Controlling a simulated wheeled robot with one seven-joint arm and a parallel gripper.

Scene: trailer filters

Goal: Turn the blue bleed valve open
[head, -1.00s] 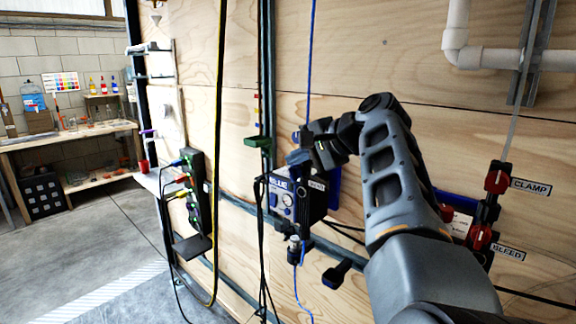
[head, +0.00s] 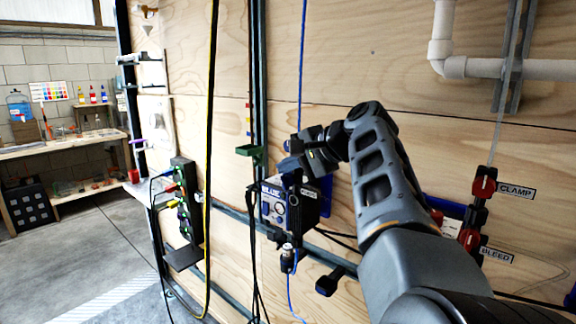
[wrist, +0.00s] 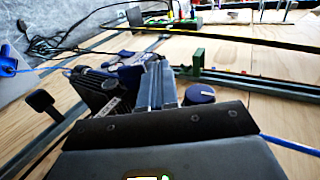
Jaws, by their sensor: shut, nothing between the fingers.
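A dark box labelled BLUE (head: 275,205) is mounted on the plywood wall, with a round dial and small fittings on its front. A round dark blue knob with a white pointer mark (wrist: 200,94) shows in the wrist view, just right of my fingers. I take it for the blue bleed valve; it cannot be made out clearly in the head view. My gripper (wrist: 156,84) is shut and empty, its fingers beside the knob with a small gap in the picture. In the head view my gripper (head: 292,165) is at the top of the box, partly hiding it.
A red valve (head: 469,240) by a BLEED label and a red clamp (head: 485,186) by a CLAMP label are at right. A blue hose (head: 302,70) hangs above the box. A green bracket (head: 250,152) and black cables are close on the left.

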